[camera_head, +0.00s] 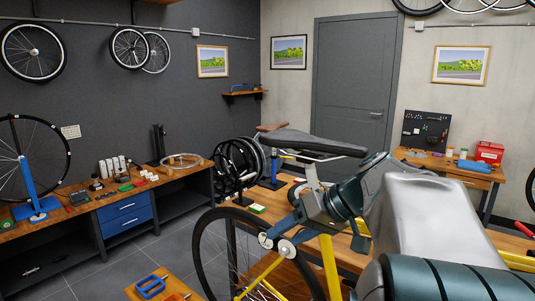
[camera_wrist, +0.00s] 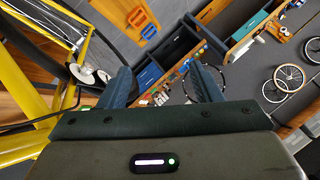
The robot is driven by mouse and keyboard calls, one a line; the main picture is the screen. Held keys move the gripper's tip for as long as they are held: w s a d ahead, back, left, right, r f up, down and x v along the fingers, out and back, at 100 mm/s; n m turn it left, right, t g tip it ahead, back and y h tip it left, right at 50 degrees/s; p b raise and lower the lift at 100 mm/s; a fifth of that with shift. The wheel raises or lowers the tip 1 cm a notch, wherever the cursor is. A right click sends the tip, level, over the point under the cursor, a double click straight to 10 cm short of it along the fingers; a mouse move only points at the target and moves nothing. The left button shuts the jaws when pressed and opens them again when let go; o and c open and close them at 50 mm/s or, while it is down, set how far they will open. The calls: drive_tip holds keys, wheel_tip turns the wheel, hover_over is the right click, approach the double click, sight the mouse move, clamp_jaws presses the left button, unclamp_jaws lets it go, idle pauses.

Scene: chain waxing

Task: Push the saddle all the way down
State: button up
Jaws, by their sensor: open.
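The black saddle (camera_head: 312,142) sits on top of a silver seat post (camera_head: 313,178) on a yellow bike (camera_head: 329,262), a stretch of post showing beneath it. My gripper (camera_head: 282,218) is open and empty, below the saddle and in front of the post, with its fingers pointing left near the rear wheel's top. My arm hides part of the frame and the post's lower end. In the wrist view my gripper (camera_wrist: 162,78) shows two spread blue fingers with nothing between them. Yellow frame tubes (camera_wrist: 25,95) run close along the left. The saddle is not in the wrist view.
The bike's rear wheel (camera_head: 208,255) stands left of my gripper. A wooden workbench (camera_head: 130,195) with tools and blue drawers (camera_head: 124,218) runs along the left wall. A small table with a blue tool (camera_head: 150,286) is at the front. Grey floor (camera_head: 165,245) lies clear between.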

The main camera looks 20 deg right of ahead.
drive_tip(key=d+r+n+t+y+b, duration=0.15)
drive_tip(key=d+r+t, duration=0.45)
drive_tip(key=d, duration=0.6)
drive_tip(key=n+t, duration=0.3)
drive_tip(key=n, duration=0.2)
approach(346, 145)
drive_tip(key=shift+m+y, duration=0.25)
drive_tip(key=x, duration=0.3)
drive_tip(key=p+x, duration=0.1)
drive_tip(key=x, duration=0.2)
drive_tip(key=p+x, duration=0.1)
drive_tip(key=x, duration=0.3)
drive_tip(key=shift+w+d+f, duration=0.1)
drive_tip(key=shift+d+f, duration=0.15)
drive_tip(key=shift+f, duration=0.05)
